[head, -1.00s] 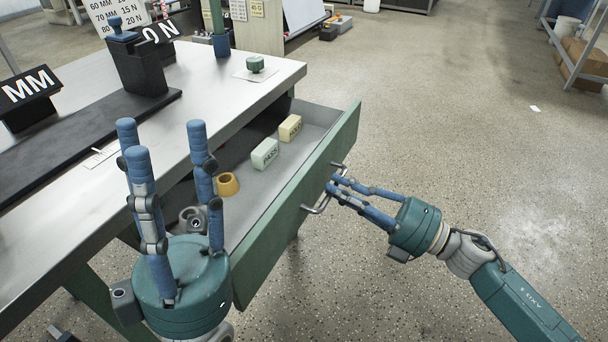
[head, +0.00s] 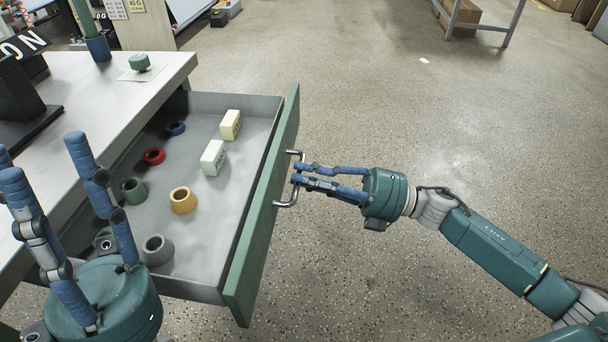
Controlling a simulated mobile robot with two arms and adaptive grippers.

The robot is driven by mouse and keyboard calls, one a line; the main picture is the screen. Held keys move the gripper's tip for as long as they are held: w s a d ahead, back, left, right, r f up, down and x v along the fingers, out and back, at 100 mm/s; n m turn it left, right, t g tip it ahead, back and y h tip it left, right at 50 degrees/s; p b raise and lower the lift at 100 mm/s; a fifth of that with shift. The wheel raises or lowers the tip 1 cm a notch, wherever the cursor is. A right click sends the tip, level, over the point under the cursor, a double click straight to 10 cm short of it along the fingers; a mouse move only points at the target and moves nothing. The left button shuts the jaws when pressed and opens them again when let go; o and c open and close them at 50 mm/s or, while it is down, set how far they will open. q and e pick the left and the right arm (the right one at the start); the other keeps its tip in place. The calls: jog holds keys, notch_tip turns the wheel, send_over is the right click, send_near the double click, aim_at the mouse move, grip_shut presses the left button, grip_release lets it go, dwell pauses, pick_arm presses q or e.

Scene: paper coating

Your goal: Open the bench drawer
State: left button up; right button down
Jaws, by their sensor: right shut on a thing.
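The bench drawer (head: 232,268) stands far out from the bench (head: 150,97), with its grey inside and green front showing. Its metal bar handle (head: 285,203) is on the outer face of the front. My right gripper (head: 297,174) is shut on the handle, its blue fingers reaching in from the right. My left gripper (head: 60,185) is in the near left of the view, raised in front of the bench and the drawer's left side. Its blue fingers are spread and hold nothing.
The floor (head: 400,110) to the right is clear.

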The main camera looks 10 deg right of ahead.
jog(key=c, duration=1.7)
grip_release()
jog(key=shift+f, duration=0.1)
jog(key=shift+d, duration=0.1)
jog(key=v, duration=1.2)
